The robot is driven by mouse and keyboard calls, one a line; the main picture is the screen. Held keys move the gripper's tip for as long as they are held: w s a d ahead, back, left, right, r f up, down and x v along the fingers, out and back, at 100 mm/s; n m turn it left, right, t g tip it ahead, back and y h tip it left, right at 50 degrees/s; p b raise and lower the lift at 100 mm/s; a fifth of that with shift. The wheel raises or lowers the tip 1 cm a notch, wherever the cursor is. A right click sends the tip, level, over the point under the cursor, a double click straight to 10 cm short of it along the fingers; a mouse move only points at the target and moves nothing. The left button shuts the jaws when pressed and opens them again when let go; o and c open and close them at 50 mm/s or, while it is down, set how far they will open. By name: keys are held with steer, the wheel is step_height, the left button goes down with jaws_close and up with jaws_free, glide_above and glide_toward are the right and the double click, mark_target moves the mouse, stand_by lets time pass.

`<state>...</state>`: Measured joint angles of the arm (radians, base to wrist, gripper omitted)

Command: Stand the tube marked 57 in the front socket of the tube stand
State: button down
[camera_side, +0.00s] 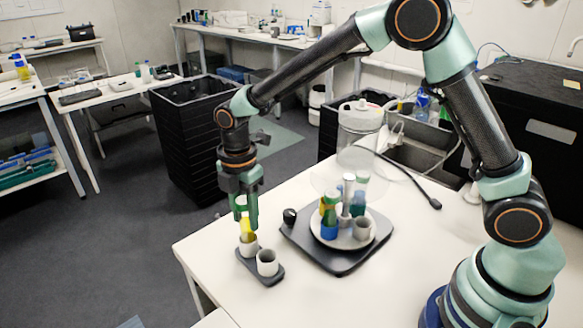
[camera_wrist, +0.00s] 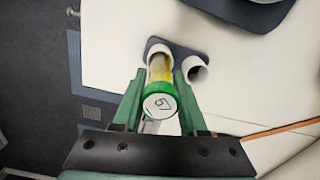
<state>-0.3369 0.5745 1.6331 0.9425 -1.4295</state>
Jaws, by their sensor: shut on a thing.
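My gripper (camera_side: 246,212) is shut on a yellow tube (camera_side: 245,229) with a green cap, held upright. In the wrist view the cap (camera_wrist: 160,105) faces the camera between my gripper's fingers (camera_wrist: 159,80); its small two-figure mark looks like 61 or 19, not clearly 57. The tube stand (camera_side: 262,276) is a dark plate with two white sockets. The tube's lower end is at the far-left socket (camera_side: 249,248); I cannot tell how deep it sits. The other socket (camera_side: 267,263), nearer the side camera, is empty; it also shows in the wrist view (camera_wrist: 197,71).
A round plate (camera_side: 322,238) on a dark base (camera_side: 340,264) holds several tubes and a grey cup (camera_side: 362,230), right of the stand. A clear cover rises behind it. A small black knob (camera_side: 289,216) is near the base's left corner. The table's left edge is close to the stand.

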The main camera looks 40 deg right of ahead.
steer(key=shift+f, duration=0.2)
steer(key=shift+f, duration=0.35)
steer(key=shift+f, duration=0.7)
stand_by(0.6)
steer(key=shift+c, duration=1.8)
jaws_free()
steer(key=shift+c, duration=0.7)
